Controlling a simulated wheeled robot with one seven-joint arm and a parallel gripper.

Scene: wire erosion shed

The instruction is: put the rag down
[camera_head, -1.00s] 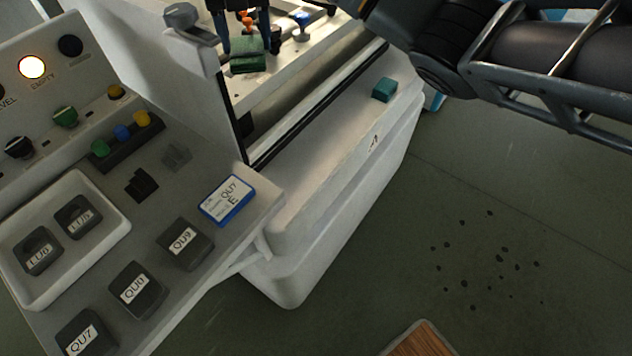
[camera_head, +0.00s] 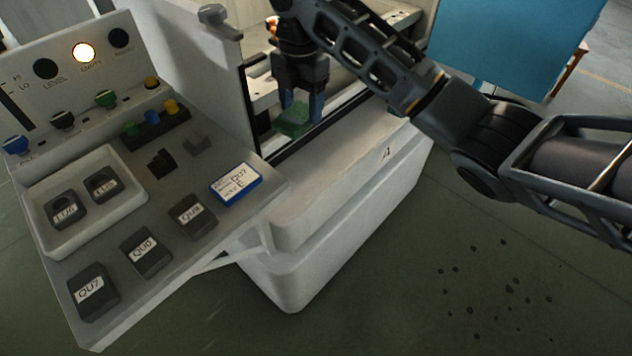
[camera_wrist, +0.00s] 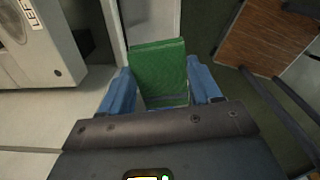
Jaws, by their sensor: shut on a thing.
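The rag (camera_head: 293,120) is a green folded cloth held between the blue fingers of my gripper (camera_head: 301,106). In the wrist view the rag (camera_wrist: 158,70) fills the space between the two blue fingertips (camera_wrist: 160,84) and sticks out beyond them. In the head view it hangs by the dark-edged opening of the white machine (camera_head: 345,160), near the front rim. I cannot tell whether it touches anything. My arm hides part of the machine's ledge.
A sloped control panel (camera_head: 195,250) with several labelled dark blocks, a white tray (camera_head: 130,222) and a blue-edged card (camera_head: 236,184) stands left. A blue panel (camera_head: 515,40) stands at the back. The wrist view shows a wooden top (camera_wrist: 268,40). The spotted floor at right is clear.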

